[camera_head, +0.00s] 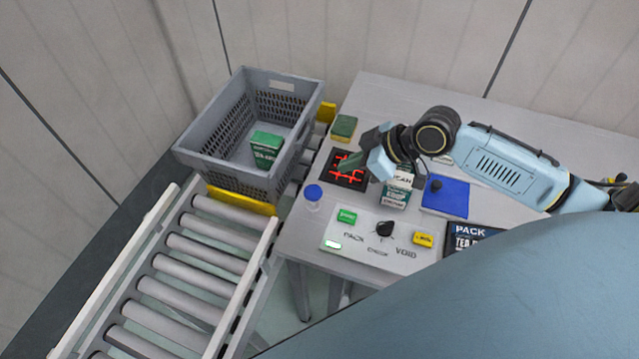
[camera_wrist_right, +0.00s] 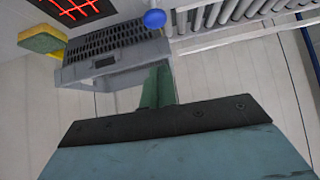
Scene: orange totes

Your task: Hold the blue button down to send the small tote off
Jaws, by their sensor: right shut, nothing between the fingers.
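The blue button (camera_head: 313,193) is a round blue cap on a pale base at the table's left corner. It also shows in the right wrist view (camera_wrist_right: 154,18), with nothing touching it. The grey tote (camera_head: 222,172) stands on the roller conveyor to the left, with a green box (camera_head: 266,148) inside. It also shows in the right wrist view (camera_wrist_right: 115,55). My right gripper (camera_head: 350,165) is shut and empty, its green fingers over the dark display, to the right of and behind the button. The fingers (camera_wrist_right: 158,86) also show in the wrist view. My left gripper is out of view.
A dark display with red marks (camera_head: 344,178), a sponge (camera_head: 343,127), a tea carton (camera_head: 396,194) and a blue pad (camera_head: 445,197) are on the table. The button panel (camera_head: 375,240) lies in front. A yellow bar (camera_head: 242,202) crosses the conveyor before the tote; the front rollers (camera_head: 185,272) are empty.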

